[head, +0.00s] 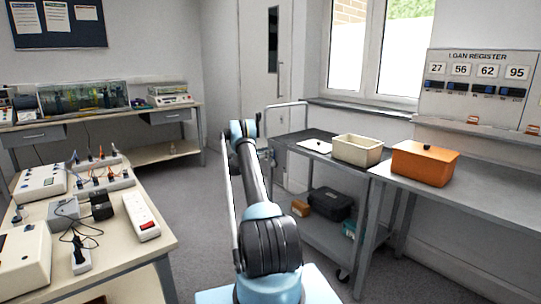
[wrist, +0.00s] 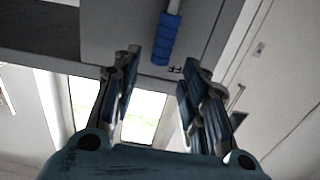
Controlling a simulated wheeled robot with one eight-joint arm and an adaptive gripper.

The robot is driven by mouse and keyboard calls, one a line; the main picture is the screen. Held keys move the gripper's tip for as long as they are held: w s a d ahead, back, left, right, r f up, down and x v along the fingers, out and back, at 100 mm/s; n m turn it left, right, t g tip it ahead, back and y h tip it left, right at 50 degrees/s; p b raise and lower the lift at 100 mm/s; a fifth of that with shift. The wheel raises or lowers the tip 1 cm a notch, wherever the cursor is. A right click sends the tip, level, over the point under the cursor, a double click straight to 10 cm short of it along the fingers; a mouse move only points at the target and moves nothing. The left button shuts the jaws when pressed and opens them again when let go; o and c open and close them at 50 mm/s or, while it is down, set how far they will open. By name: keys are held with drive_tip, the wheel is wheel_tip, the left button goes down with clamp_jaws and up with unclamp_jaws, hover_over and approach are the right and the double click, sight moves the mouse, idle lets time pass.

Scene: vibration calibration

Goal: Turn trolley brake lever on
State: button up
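The trolley (head: 286,143) stands right of centre in the head view, with a dark top, a lower shelf and a pale push rail at its left end. In the wrist view a lever with a blue ribbed grip (wrist: 167,40) hangs against a grey panel (wrist: 135,25), with partly readable dark lettering, apparently "OFF", beside its end. My gripper (wrist: 161,60) is open and empty, and the blue grip shows between and beyond its fingertips. I cannot tell whether they touch. In the head view my gripper (head: 243,130) is by the trolley's left end, and the lever cannot be made out.
A cream bin (head: 357,150) and a white sheet (head: 314,146) sit on the trolley, with a black case (head: 330,203) on its shelf. An orange box (head: 425,163) rests on the right bench. An equipment table (head: 130,245) stands left. Floor (head: 190,200) between is clear.

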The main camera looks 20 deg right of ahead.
drive_tip(key=shift+x, duration=1.65)
drive_tip(key=shift+c, duration=0.6)
clamp_jaws()
